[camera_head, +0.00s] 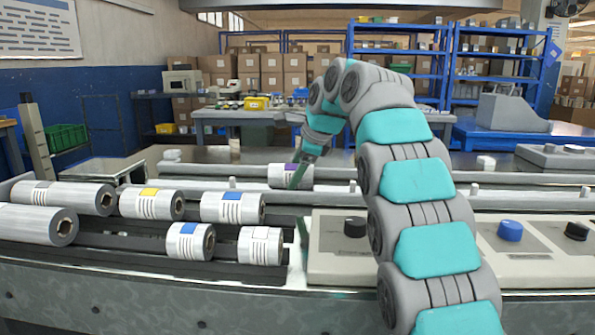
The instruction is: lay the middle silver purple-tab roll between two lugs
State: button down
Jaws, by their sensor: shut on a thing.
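A silver roll with a purple tab (287,175) is at the flow wrapper's infeed channel (420,181), in the middle of the view. My gripper (298,174) reaches down from my arm and is shut on this roll. In the picture the roll lies between a small white lug (232,183) on its left and another lug (353,186) on its right. I cannot tell whether it touches the channel floor. The far fingertip is hidden.
Several other silver rolls lie on dark racks at left, including a yellow-tab roll (151,203) and a blue-tab roll (232,208). A control panel (335,262) with knobs stands at front, partly behind my arm. More lugs run right along the channel.

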jog(key=shift+f, duration=0.25)
dwell(0.3)
grip_release()
jog(key=shift+f, duration=0.15)
jog(key=v, duration=0.8)
jog(key=shift+p, duration=0.45)
